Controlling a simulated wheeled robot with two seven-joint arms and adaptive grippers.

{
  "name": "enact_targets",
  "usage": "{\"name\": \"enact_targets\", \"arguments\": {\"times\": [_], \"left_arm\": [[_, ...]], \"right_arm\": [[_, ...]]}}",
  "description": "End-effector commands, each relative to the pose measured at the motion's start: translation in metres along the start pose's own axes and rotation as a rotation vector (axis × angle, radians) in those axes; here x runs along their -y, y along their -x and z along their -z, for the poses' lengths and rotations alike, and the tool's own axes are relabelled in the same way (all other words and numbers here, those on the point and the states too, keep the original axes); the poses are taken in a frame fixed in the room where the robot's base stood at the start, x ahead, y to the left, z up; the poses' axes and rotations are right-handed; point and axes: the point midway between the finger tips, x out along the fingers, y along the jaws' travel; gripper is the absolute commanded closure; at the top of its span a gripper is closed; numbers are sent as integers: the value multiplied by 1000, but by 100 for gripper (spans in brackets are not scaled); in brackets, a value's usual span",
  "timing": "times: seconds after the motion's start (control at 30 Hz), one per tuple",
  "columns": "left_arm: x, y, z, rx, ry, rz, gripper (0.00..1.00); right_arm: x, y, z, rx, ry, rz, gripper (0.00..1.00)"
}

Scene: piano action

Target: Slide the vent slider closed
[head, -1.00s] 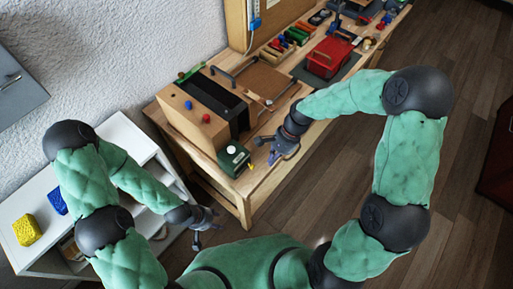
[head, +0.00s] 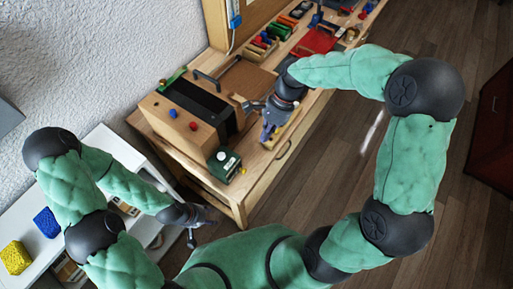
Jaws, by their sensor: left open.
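I cannot make out the vent slider for certain. My left gripper (head: 197,231) is open, low beside the white shelf, apart from the bench.
A white shelf (head: 72,263) with a blue sponge (head: 46,222) and a yellow sponge (head: 16,257) stands at left.

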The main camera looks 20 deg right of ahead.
Motion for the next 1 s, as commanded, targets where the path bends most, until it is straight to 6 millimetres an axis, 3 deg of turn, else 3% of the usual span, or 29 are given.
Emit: {"name": "enact_targets", "arguments": {"times": [0.6,0.8,1.0], "left_arm": [[10,-27,1,0,0,0,53],[11,-32,1,0,0,0,53],[12,-32,1,0,0,0,53]], "right_arm": [[-1,-108,-5,2,2,-4,100],[-1,-126,-13,0,2,-2,100],[-1,-130,-15,1,1,-2,100]]}}
